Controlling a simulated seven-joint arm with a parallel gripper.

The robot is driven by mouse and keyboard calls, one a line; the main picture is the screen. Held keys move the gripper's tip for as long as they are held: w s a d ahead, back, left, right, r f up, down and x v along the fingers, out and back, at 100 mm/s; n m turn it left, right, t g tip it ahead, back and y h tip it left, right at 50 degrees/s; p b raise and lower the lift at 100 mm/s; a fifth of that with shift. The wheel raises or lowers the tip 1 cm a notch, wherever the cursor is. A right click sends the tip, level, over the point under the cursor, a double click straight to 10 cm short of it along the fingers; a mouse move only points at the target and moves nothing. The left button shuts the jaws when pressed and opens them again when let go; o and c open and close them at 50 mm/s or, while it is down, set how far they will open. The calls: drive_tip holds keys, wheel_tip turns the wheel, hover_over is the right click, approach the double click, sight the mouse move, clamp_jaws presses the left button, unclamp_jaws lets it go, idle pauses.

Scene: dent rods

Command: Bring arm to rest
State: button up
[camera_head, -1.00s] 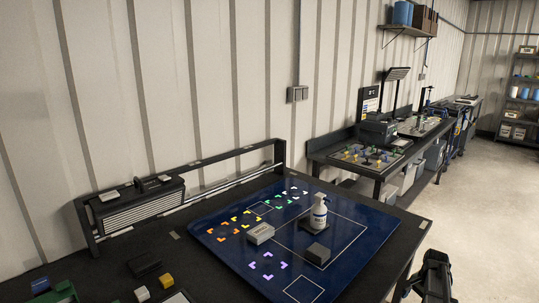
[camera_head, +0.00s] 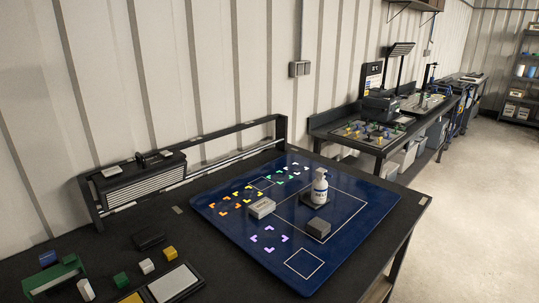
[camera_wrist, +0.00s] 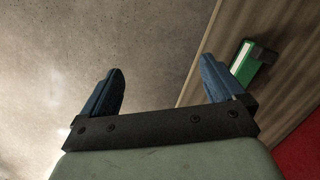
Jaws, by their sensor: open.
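My gripper (camera_wrist: 160,85) shows only in the wrist view. Its two blue fingers stand wide apart with nothing between them. Bare grey floor lies beyond the fingers. My gripper and arm are out of the head view, so their place relative to the workbench (camera_head: 165,235) cannot be told there.
A green holder (camera_head: 52,278) and small blocks sit at the front left. The floor (camera_head: 470,215) at right is clear.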

drive_tip(key=s+a+f+n+g, duration=0.1)
drive_tip(key=s+a+f, duration=0.1)
drive_tip(key=s+a, duration=0.3)
drive_tip(key=s+a+f+n+g, duration=0.1)
drive_tip(key=s+a, duration=0.4)
drive_tip(key=s, duration=0.6)
drive_tip(key=s+a+f+n+g, duration=0.1)
drive_tip(key=s+a+f, duration=0.3)
drive_tip(key=s, duration=0.5)
drive_tip(key=shift+a+n+g, duration=0.4)
drive_tip(key=shift+g, duration=0.3)
drive_tip(key=shift+s+f, duration=0.1)
